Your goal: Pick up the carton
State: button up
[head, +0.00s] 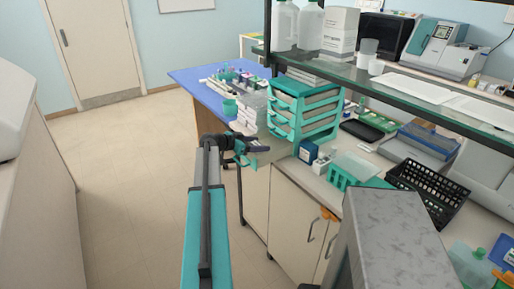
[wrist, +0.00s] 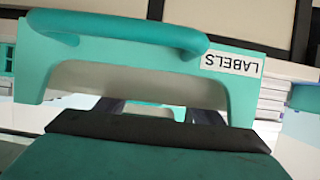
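A white carton (head: 340,30) with printed text stands upright on the glass shelf at the upper right, beside two white jugs. It is well above and to the right of my gripper (head: 256,147), with no contact. My gripper is at the left end of the bench, in front of a teal drawer unit (head: 302,108). In the wrist view my gripper (wrist: 158,112) shows two dark fingertips apart, with nothing clearly held between them. A teal drawer front (wrist: 110,45) with a LABELS tag, seen upside down, fills much of that view close up. I cannot see the carton there.
White stacked boxes (head: 250,112) stand left of the drawers. The glass shelf edge (head: 400,95) overhangs the bench. A black basket (head: 425,188), a teal rack (head: 342,178) and a blue-white box (head: 308,152) crowd the bench. The floor at left is clear.

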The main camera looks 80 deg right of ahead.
aim_at(258, 143)
jog(key=c, duration=0.8)
jog(key=shift+r, duration=0.15)
jog(key=shift+r+b, duration=1.3)
jog(key=shift+r, duration=3.55)
